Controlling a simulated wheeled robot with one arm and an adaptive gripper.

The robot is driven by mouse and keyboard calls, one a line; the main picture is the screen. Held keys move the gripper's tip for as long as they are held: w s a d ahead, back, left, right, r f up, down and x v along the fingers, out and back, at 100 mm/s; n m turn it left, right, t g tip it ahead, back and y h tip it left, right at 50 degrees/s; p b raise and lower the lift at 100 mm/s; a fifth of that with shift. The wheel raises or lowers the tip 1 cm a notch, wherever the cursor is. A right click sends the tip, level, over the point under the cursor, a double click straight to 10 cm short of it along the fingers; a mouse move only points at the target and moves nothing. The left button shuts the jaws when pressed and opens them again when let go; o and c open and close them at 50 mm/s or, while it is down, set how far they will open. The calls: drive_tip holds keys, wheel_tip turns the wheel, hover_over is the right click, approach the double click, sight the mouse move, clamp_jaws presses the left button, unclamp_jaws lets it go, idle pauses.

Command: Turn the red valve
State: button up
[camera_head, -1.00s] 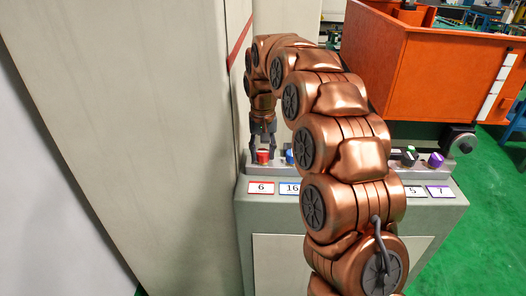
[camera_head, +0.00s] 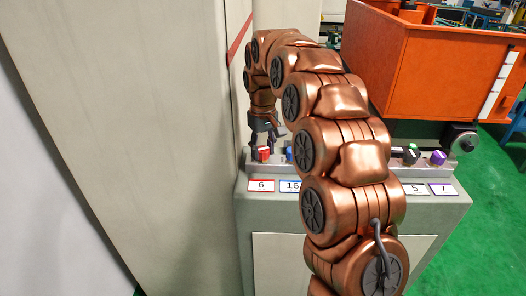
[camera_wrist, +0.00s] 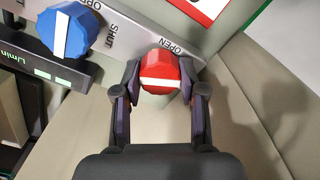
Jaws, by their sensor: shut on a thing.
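The red valve (camera_head: 263,153) is a small knob at the left end of the panel ledge, above the label 6. My gripper (camera_head: 266,141) reaches down over it from above, turned at an angle. In the wrist view the red valve (camera_wrist: 160,66) sits between the two fingertips of my gripper (camera_wrist: 160,75), which is shut on it from both sides. Its white bar runs across from finger to finger. The word OPEN (camera_wrist: 171,48) is printed just above it, and SHUT lies to its upper left.
A blue valve (camera_wrist: 68,30) with a white bar stands beside the red one. A tall pale cabinet wall (camera_head: 150,120) stands close on the left. An orange tank (camera_head: 440,70) is behind.

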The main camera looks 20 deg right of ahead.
sight(263, 149)
drive_tip(key=n, duration=0.3)
drive_tip(key=shift+n+b, duration=0.35)
drive_tip(key=shift+n, duration=0.05)
drive_tip(key=n, duration=0.3)
drive_tip(key=shift+n, duration=0.3)
drive_tip(key=n, duration=0.6)
drive_tip(key=shift+n, duration=0.3)
drive_tip(key=o, duration=1.1)
drive_tip(key=shift+o, duration=0.2)
drive_tip(key=shift+r, duration=0.15)
drive_tip(key=shift+r, duration=3.6)
